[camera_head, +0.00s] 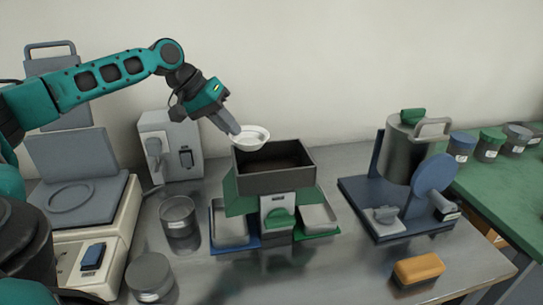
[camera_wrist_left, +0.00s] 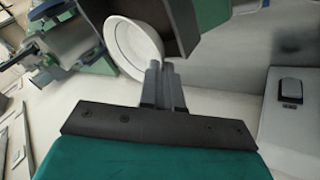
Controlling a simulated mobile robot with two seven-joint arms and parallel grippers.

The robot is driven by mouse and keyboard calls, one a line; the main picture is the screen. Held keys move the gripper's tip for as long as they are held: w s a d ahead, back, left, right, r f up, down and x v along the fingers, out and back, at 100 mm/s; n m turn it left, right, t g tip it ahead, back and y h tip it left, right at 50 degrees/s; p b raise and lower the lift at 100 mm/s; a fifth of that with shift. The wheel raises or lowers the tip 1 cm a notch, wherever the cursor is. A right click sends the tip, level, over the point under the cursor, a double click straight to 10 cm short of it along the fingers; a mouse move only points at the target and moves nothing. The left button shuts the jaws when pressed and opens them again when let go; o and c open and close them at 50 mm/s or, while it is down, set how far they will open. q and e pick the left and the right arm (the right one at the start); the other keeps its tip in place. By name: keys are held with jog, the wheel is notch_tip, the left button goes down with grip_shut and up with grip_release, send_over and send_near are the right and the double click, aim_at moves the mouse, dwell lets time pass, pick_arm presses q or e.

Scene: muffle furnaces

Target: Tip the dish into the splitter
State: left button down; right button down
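The white dish (camera_head: 251,138) is held above the back left edge of the splitter (camera_head: 272,180), a box with a dark open hopper on a green body. My left gripper (camera_head: 235,129) is shut on the dish's rim. In the left wrist view the dish (camera_wrist_left: 133,46) sits at the fingertips (camera_wrist_left: 158,68), beside the hopper's dark wall. The dish looks close to level or slightly tilted in the head view; its contents cannot be made out. My right gripper is not in view.
Two metal trays (camera_head: 231,222) flank the splitter's base. A metal can (camera_head: 178,217) and a lidded grey jar (camera_head: 150,275) stand at left, near a balance (camera_head: 78,190). A blue-based machine (camera_head: 385,215) and an orange block (camera_head: 418,268) are at right.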

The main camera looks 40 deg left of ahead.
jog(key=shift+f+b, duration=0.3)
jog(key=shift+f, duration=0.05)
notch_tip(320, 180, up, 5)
jog(key=p, duration=0.5)
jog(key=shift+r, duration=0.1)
